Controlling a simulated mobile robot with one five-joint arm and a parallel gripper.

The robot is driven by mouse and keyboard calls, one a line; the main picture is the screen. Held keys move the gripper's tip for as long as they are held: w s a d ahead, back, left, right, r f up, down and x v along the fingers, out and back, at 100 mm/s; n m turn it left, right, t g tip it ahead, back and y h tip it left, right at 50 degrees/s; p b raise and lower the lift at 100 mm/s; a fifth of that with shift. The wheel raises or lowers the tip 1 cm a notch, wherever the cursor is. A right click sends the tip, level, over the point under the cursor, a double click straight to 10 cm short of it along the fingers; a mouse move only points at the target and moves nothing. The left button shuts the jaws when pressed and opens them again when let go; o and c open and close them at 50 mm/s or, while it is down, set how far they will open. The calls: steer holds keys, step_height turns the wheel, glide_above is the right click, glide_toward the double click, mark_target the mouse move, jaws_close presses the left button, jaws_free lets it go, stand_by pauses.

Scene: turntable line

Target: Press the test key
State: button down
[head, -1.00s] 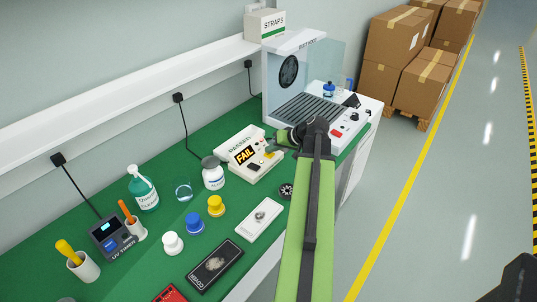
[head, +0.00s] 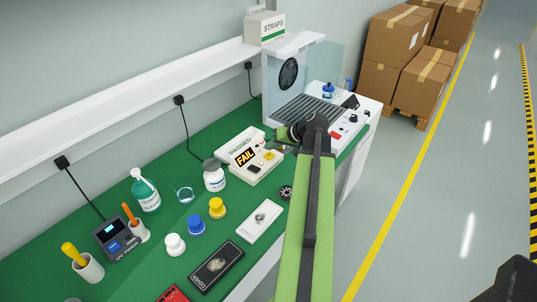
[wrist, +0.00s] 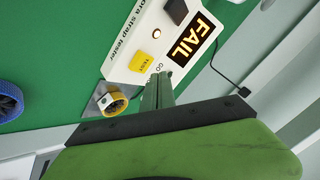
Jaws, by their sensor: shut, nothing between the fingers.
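The strap tester (head: 262,170) is a white box on the green bench, its dark display reading FAIL in orange letters. Its yellow test key (wrist: 140,61), marked TEST, shows clearly in the wrist view. My gripper (wrist: 160,80) is shut and empty, its fingertips over the tester's face just to the lower right of the key. A gap shows between the tips and the key in that picture; height above the face is hard to judge. In the head view my gripper (head: 276,148) is at the tester's right side, partly hidden by my arm.
A lit amber lamp (wrist: 184,62) sits beside the display, and a yellow round part (wrist: 115,101) on a metal plate near my fingers. A white jar (head: 214,178) stands left of the tester. A clear-shielded white booth (head: 292,42) stands behind. Several bottles, caps and cards fill the bench front.

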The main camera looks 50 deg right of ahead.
mark_target(271, 156)
steer(key=shift+r+p, duration=1.7)
steer(key=shift+r, duration=0.4)
